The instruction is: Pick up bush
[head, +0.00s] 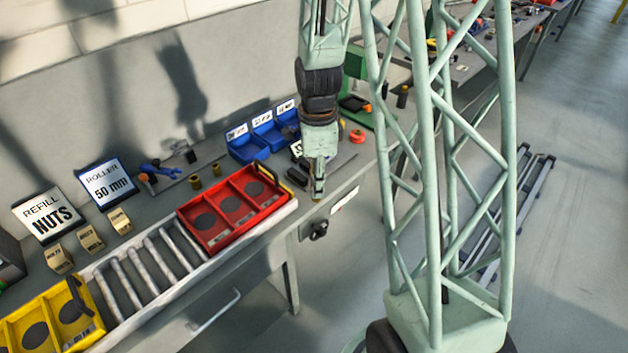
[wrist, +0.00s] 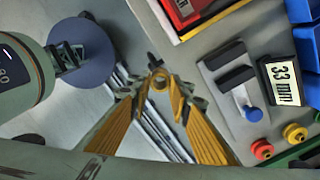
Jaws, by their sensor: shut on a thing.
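My gripper (head: 318,190) hangs just off the front edge of the bench, to the right of the red tray. In the wrist view its yellow fingers (wrist: 160,88) come together on a small brass-coloured ring, the bush (wrist: 159,74). The bush is held at the fingertips, clear of the bench, with the floor behind it. In the head view it is too small to make out clearly. Two brass-coloured cylinders (head: 195,182) stand at the back of the bench.
A red three-compartment tray (head: 188,229) sits on the roller track (head: 150,268), with a yellow tray (head: 98,318) further left. Blue bins (head: 245,153) stand behind. A grey fixture (wrist: 222,85) and a "33 mm" sign (wrist: 283,82) are on the bench near my gripper.

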